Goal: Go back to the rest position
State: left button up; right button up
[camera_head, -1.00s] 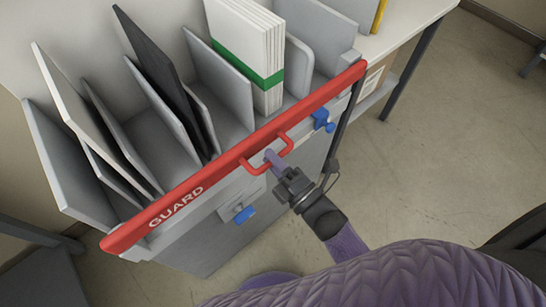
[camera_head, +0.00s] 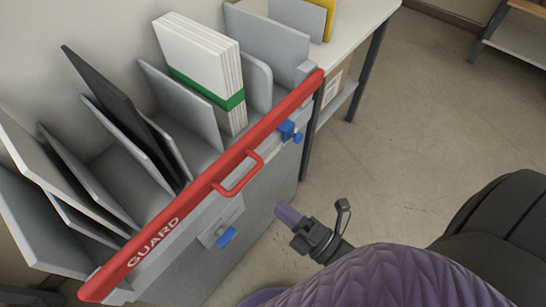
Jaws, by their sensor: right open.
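My right gripper (camera_head: 289,213) is in the lower middle of the head view, in front of the grey rack's front panel. It is apart from the red handle (camera_head: 240,174) and holds nothing that I can see. The handle is on the red guard bar (camera_head: 205,188), which lies along the rack's front top edge and is marked GUARD. My left gripper is out of view.
The grey rack (camera_head: 202,117) holds a white stack with a green band (camera_head: 203,55), a black panel (camera_head: 103,90) and pale panels. Blue knobs (camera_head: 226,237) stick out of its front. A white table (camera_head: 358,18) stands behind right. Open floor (camera_head: 420,110) lies to the right.

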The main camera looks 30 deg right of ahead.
jog(key=shift+f, duration=0.1)
jog(key=s+d+f+m+g+h, duration=0.25)
jog(key=f+m, duration=0.25)
jog(key=f, duration=0.3)
jog(key=s+d+f+m+g+h, duration=0.1)
jog(key=s+f+m+g+h, duration=0.3)
jog(key=f, duration=0.4)
jog(key=s+d+f+m+g+h, duration=0.1)
jog(key=s+f+m+g, duration=0.4)
jog(key=s, duration=0.5)
jog(key=s+d+f+m+g+h, duration=0.1)
jog(key=s+d+f+m+g, duration=0.2)
jog(key=s, duration=0.7)
notch_tip(320, 180, down, 2)
jog(key=m+g, duration=0.3)
jog(key=g, duration=0.1)
jog(key=shift+s, duration=0.35)
jog(key=shift+h, duration=0.25)
